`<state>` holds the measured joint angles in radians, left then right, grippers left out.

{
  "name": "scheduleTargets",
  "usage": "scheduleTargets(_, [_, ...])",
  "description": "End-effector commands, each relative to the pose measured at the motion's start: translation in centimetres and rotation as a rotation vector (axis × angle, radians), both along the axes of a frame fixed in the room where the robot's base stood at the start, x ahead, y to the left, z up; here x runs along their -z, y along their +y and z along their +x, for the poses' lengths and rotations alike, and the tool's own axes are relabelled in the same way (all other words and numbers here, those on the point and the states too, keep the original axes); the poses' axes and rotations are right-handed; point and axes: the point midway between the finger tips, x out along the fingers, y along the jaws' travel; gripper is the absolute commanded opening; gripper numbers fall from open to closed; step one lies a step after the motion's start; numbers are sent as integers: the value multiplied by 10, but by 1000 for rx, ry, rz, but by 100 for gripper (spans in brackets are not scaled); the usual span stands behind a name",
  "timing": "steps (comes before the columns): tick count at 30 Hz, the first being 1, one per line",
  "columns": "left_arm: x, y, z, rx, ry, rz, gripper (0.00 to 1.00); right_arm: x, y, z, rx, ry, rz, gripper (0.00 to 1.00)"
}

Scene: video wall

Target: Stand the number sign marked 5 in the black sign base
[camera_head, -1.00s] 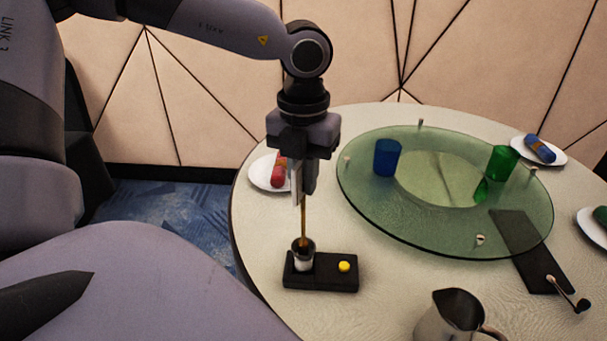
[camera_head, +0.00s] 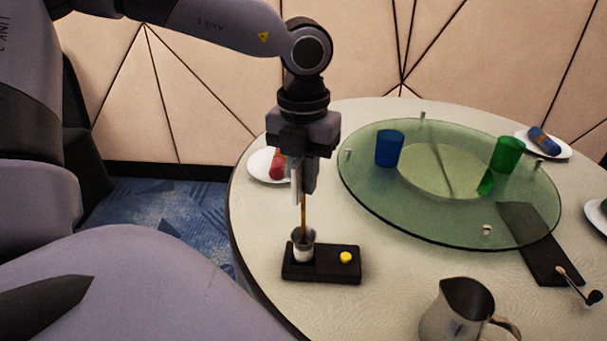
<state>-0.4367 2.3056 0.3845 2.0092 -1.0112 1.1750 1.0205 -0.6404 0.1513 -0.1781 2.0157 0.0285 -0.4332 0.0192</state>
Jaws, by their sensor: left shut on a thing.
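My left gripper (camera_head: 303,185) points down above the table's near left part. A thin brass-coloured rod (camera_head: 303,215) runs down from the gripper to a small cup (camera_head: 303,252) with a dark mouth and white lower part. The rod's lower end is hidden at the cup, so I cannot tell how deep it sits. The cup stands at the left end of a flat black base (camera_head: 326,271) with a yellow knob (camera_head: 346,257). My right gripper is out of view.
A round green glass turntable (camera_head: 370,205) carries a blue cup (camera_head: 389,149) and a green cup (camera_head: 508,154). A metal jug (camera_head: 447,318) stands near the front. A white plate (camera_head: 257,164) with a red roll (camera_head: 277,168) lies behind the gripper.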

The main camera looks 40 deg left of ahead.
Motion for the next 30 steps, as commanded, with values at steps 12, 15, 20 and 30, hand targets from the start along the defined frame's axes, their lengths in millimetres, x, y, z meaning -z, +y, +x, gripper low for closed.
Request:
scheduleTargets(12, [14,0,0,0,-1,0,0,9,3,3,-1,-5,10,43])
scheduleTargets(15, [12,0,0,0,-1,0,42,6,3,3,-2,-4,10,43])
scheduleTargets(20, [12,0,0,0,0,0,42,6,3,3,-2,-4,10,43])
scheduleTargets(30, [-13,0,1,-1,-5,1,42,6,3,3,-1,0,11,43])
